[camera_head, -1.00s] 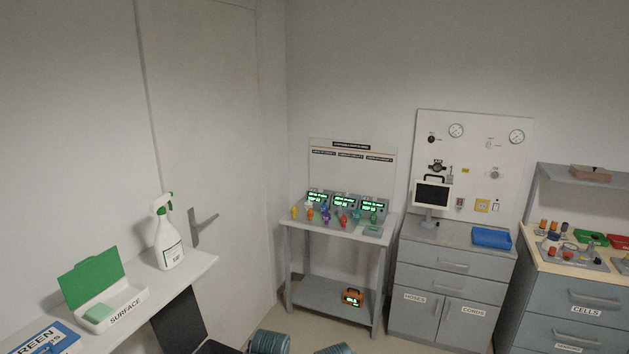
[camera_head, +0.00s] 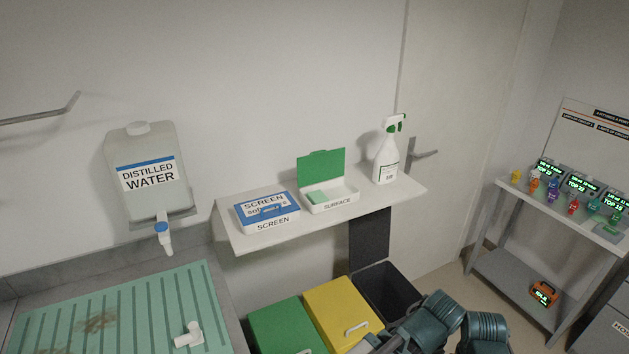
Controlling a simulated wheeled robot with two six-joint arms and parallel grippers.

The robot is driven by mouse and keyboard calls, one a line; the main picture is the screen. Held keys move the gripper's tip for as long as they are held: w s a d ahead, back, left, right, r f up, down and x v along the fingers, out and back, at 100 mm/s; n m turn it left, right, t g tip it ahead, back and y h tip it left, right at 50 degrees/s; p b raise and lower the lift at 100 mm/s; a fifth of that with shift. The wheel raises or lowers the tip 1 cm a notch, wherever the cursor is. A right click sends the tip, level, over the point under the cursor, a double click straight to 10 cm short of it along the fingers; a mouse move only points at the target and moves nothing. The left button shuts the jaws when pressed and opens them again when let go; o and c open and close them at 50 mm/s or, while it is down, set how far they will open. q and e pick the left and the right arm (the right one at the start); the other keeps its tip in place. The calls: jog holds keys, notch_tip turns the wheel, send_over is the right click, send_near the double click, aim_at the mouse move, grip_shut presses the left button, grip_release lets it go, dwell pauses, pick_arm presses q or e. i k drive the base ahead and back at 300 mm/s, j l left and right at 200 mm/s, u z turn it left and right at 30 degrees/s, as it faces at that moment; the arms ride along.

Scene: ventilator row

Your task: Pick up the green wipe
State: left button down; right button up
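The green wipe (camera_head: 316,197) lies in the white open box labelled SURFACE (camera_head: 337,203), whose green lid (camera_head: 321,168) stands up at the back. The box sits on a white wall shelf (camera_head: 402,197). Teal parts of my arms show at the bottom right, below and to the right of the shelf and well apart from the wipe. No gripper fingertips can be made out.
A blue-lidded SCREEN box (camera_head: 267,212) is left of the SURFACE box, and a spray bottle (camera_head: 386,156) is to its right. Green (camera_head: 288,328), yellow (camera_head: 341,312) and black (camera_head: 386,287) bins stand below. A distilled water tank (camera_head: 146,172) hangs at left.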

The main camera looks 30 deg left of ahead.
aim_at(316, 198)
jog(key=k+j+u, duration=0.1)
jog(key=u, duration=2.05)
jog(key=k+l+z, duration=0.1)
jog(key=l+z, duration=0.15)
jog(key=l, duration=0.8)
jog(key=i+l+z, duration=0.25)
jog(key=i+l, duration=0.15)
jog(key=i, duration=0.15)
